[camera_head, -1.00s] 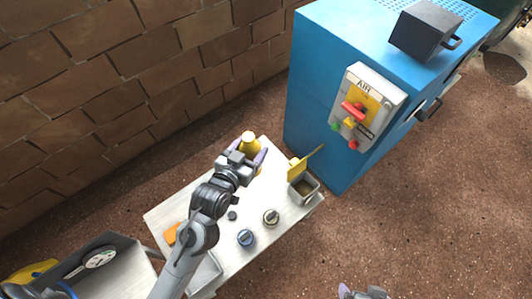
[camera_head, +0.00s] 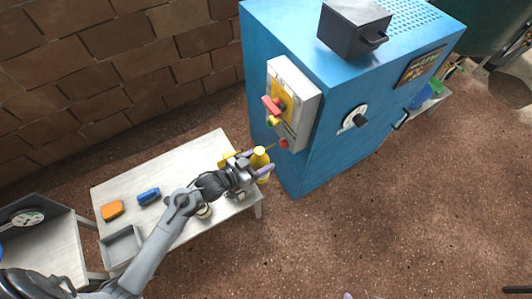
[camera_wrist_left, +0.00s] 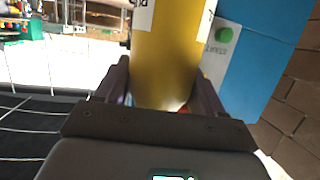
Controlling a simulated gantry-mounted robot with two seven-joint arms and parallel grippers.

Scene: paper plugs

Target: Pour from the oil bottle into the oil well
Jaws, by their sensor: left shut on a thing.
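The yellow oil bottle (camera_head: 261,158) is between the fingers of my left gripper (camera_head: 256,172), at the right end of the white table. My left gripper is shut on it. In the left wrist view the bottle's yellow body with white labels (camera_wrist_left: 165,60) stands between both fingers (camera_wrist_left: 162,95). The oil well is mostly hidden behind my left gripper and the bottle. Only a fingertip of my right gripper (camera_head: 348,296) shows at the bottom edge.
The blue machine (camera_head: 345,110) with its control panel (camera_head: 290,100) stands just right of the table (camera_head: 125,185). An orange block (camera_head: 112,210), a blue item (camera_head: 149,197) and a grey tray (camera_head: 122,246) are at the table's left. The brown floor at right is clear.

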